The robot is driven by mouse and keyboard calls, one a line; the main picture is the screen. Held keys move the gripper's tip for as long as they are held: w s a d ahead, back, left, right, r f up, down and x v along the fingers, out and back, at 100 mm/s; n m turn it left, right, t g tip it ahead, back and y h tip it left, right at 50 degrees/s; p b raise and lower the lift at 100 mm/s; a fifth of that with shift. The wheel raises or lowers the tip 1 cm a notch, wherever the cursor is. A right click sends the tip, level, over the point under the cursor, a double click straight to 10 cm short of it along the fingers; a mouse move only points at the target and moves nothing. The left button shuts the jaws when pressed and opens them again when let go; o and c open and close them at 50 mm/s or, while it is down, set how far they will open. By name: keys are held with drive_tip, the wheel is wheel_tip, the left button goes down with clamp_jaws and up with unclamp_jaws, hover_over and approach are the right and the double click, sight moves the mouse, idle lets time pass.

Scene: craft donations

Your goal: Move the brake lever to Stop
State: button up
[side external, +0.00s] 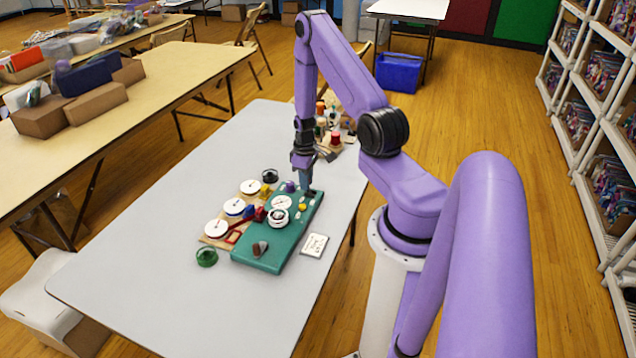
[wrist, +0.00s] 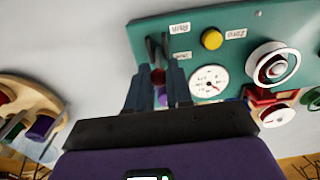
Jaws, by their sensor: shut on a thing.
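A teal control board (side external: 262,254) lies on the grey table, and its edge side also fills the upper part of the wrist view (wrist: 144,33). My gripper (side external: 305,187) is at the board's far end and points down. The fingers hide much of the lever. Small white labels (wrist: 180,28) sit beside it, upside down and too small to read surely. In the side view the lever is hidden by my gripper.
The board also carries a yellow button (wrist: 212,39), a white gauge (wrist: 208,81) and a white handwheel (wrist: 273,65). Several white discs (side external: 217,229) and a green ring (side external: 207,257) lie left of it. A white card (side external: 314,245) lies right. The table's near part is clear.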

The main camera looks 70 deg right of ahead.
drive_tip(key=shift+w+f, duration=0.15)
drive_tip(key=shift+w, duration=0.6)
drive_tip(key=o, duration=0.7)
wheel_tip(320, 180, up, 7)
drive_tip(key=shift+r, duration=0.2)
idle(0.4)
